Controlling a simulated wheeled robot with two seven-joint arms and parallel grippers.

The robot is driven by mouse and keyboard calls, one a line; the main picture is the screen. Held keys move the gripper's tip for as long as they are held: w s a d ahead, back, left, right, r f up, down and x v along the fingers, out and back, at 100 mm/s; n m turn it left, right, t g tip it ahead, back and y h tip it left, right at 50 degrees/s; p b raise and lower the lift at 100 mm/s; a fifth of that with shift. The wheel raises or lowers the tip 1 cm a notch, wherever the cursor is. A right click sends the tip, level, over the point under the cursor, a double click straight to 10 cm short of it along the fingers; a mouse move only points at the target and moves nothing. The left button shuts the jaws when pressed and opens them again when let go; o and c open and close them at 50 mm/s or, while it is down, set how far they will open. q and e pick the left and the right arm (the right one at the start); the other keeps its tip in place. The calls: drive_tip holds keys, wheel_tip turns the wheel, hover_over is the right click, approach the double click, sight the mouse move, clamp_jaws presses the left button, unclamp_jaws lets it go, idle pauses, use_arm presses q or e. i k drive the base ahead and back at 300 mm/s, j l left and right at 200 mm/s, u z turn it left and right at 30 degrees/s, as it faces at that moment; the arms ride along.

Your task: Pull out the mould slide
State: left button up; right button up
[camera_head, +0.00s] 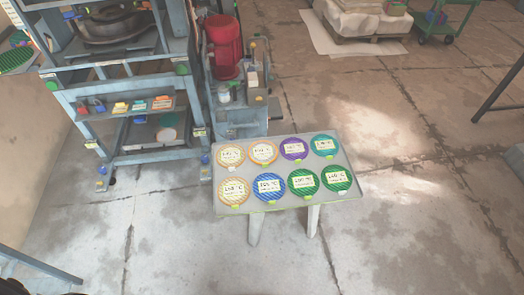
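The blue-grey press (122,70) stands at the upper left, its top cut off by the picture edge. A dark, rounded mould-like part (110,27) sits inside its upper opening. In the lower opening, a dark flat plate (148,133) lies within the frame with a pale disc on it. I cannot tell for certain which of these is the mould slide. The slide's handle cannot be made out. Neither of my grippers shows in the head view.
A small table (285,207) with several labelled coloured discs stands in the middle, right of the press. A red motor (223,45) is mounted on the unit beside the press. A green cart (440,24) stands at the back. The floor in front is clear.

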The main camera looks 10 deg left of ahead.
sight(133, 31)
drive_tip(key=u, duration=1.25)
